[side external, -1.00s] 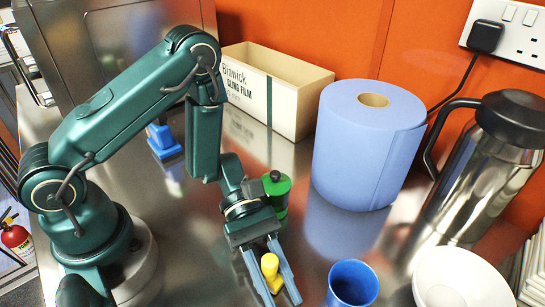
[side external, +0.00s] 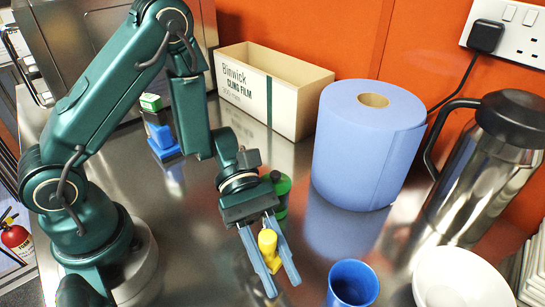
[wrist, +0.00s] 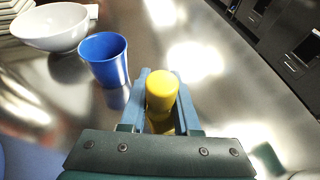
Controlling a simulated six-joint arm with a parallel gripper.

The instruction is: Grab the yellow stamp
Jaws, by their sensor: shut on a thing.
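The yellow stamp (side external: 268,245) has a rounded yellow handle; its lower part is partly hidden by the fingers. My gripper (side external: 283,286) is shut on it, with one blue finger on each side. The gripper holds the stamp a little above the steel worktop. In the wrist view the stamp's rounded yellow top (wrist: 161,90) shows between the two fingers.
A blue cup (side external: 352,284) and a white bowl (side external: 460,278) stand to the right. A green object (side external: 282,187) is close behind my gripper. A blue paper roll (side external: 365,150), cling film box (side external: 250,85), steel jug (side external: 485,165) and blue stamp (side external: 162,142) stand farther back.

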